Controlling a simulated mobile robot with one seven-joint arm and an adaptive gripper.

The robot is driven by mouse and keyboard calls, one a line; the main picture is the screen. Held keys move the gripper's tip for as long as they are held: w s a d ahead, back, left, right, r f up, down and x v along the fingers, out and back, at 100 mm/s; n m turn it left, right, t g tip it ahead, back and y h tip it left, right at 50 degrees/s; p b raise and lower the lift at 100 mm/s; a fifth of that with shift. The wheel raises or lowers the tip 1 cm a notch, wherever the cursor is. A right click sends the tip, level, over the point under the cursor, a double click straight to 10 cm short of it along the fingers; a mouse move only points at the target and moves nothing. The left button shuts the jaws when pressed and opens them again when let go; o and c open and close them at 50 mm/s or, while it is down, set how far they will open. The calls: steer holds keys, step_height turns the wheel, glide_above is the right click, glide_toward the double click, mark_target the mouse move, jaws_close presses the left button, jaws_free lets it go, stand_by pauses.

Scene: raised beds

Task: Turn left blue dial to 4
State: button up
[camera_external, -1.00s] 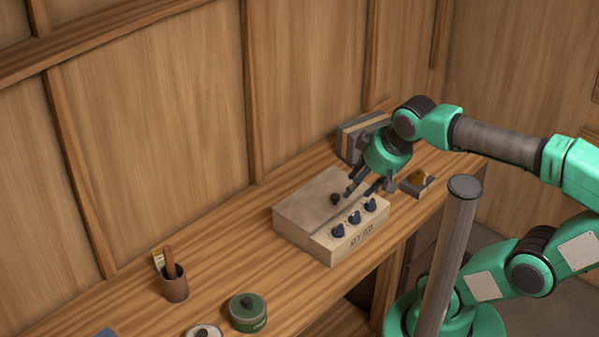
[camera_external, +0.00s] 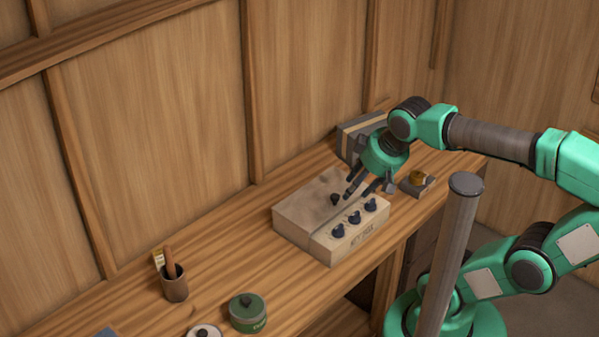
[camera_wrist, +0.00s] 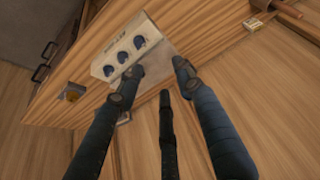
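A pale wooden box (camera_external: 302,207) stands on the wooden bench, with three blue dials along its sloped front edge. The left blue dial (camera_external: 338,231) is at the front left; in the wrist view it is the upper right one of the three (camera_wrist: 139,41). The middle dial (camera_external: 354,217) and right dial (camera_external: 370,205) follow in a row. The dial settings are too small to read. My gripper (camera_external: 369,189) is open and empty above the box's right part, its fingers (camera_wrist: 158,67) apart and clear of the left dial.
A small block with a brass-coloured top (camera_external: 416,183) lies right of the box, and a grey-tan object (camera_external: 358,134) stands behind my gripper. A cup with brushes (camera_external: 174,284), a green tin (camera_external: 248,312) and a small pale round item (camera_external: 204,331) are at the left. The bench between is clear.

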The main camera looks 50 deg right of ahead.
steer(key=n+g+p, duration=0.5)
steer(key=n+p, duration=1)
steer(key=n, duration=0.2)
glide_above(338, 226)
step_height(338, 226, down, 7)
steer(key=shift+w+f, duration=0.1)
steer(key=shift+f, duration=0.4)
step_height(338, 226, down, 14)
steer(key=shift+r+b, duration=0.15)
steer(key=shift+b, duration=0.6)
jaws_close()
